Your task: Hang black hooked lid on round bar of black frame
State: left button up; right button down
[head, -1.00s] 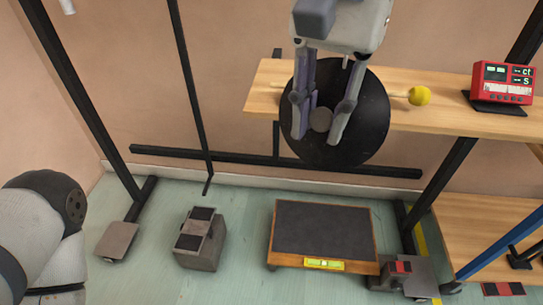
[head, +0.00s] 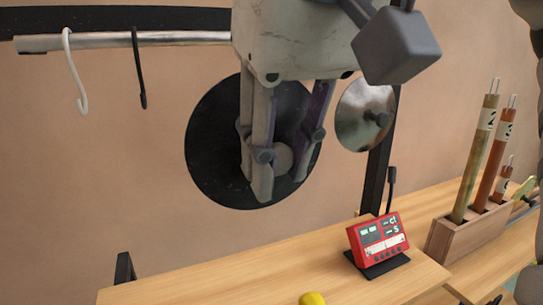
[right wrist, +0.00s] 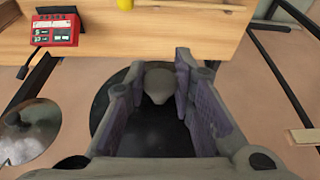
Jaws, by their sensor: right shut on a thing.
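The black lid (head: 213,150) is a large dark disc with a grey round knob (head: 284,158). My right gripper (head: 281,175) is shut on the knob and holds the lid in the air in front of the wall. The right wrist view shows the knob (right wrist: 158,82) between the fingers and the dark disc (right wrist: 150,132) behind. I cannot make out the lid's hook. The round metal bar (head: 190,38) of the black frame (head: 110,18) is at upper left, above the lid; its right end is hidden behind my gripper. My left gripper is out of view.
A white hook (head: 75,75) and a black hook (head: 140,75) hang on the bar. A silver lid (head: 362,115) hangs right of the black lid. A red device (head: 378,240), a yellow ball (head: 312,298) and a wooden holder (head: 465,235) with tubes are on the wooden shelf (head: 190,288).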

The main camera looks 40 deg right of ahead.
jog(key=shift+s+a+r, duration=0.1)
jog(key=shift+s+r, duration=0.05)
jog(key=shift+s, duration=0.35)
jog(key=w+d+f, duration=0.1)
jog(key=w+d, duration=0.1)
jog(key=w, duration=0.6)
jog(key=w+d, duration=0.1)
jog(key=w, duration=0.7)
jog(key=shift+d+f, duration=0.4)
jog(key=c, duration=1.3)
grip_release()
